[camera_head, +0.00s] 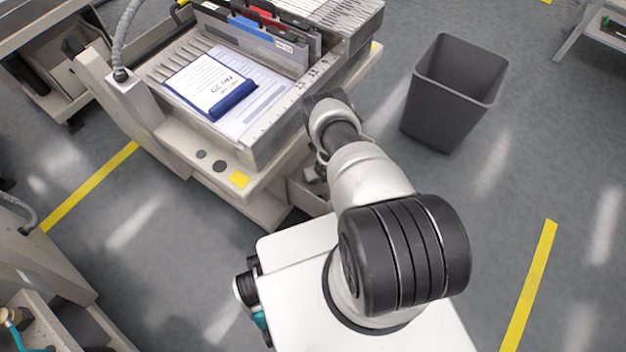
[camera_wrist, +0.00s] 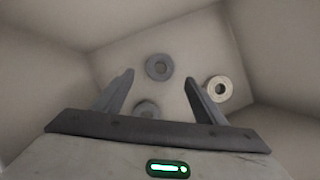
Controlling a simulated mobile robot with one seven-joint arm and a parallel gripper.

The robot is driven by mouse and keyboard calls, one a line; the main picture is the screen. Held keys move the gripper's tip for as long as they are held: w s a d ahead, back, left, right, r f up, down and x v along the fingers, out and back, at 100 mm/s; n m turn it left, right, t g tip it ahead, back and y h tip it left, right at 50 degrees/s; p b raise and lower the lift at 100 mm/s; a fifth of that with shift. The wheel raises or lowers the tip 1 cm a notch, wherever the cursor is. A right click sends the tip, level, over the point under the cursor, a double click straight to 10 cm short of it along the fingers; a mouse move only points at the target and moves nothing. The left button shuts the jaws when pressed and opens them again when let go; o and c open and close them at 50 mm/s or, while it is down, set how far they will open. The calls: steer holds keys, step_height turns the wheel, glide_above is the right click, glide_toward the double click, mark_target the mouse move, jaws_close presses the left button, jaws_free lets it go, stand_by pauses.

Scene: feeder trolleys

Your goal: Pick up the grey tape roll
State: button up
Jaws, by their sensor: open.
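In the wrist view, a dark grey tape roll (camera_wrist: 159,67) lies flat with its hole facing me, on the floor of a pale compartment. It is just beyond and between the fingertips of my gripper (camera_wrist: 159,79), which is open with nothing between its fingers that I can see held. A second grey round piece (camera_wrist: 147,108) lies nearer, partly hidden by my gripper's base; I cannot tell whether it is also a roll. A beige roll (camera_wrist: 218,89) lies beside the right finger. In the head view my arm hides the gripper and the rolls.
Pale compartment walls (camera_wrist: 275,50) rise close around my gripper. In the head view, a feeder trolley (camera_head: 275,165) carries a clipboard (camera_head: 211,85) and upright folders. A dark waste bin (camera_head: 452,95) stands to the right.

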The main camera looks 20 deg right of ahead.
steer(key=b+x, duration=0.4)
steer(key=x, duration=0.1)
steer(key=shift+w+f, duration=0.2)
steer(key=shift+f, duration=0.05)
steer(key=shift+r, duration=0.1)
steer(key=shift+c, duration=0.4)
steer(key=c, duration=1)
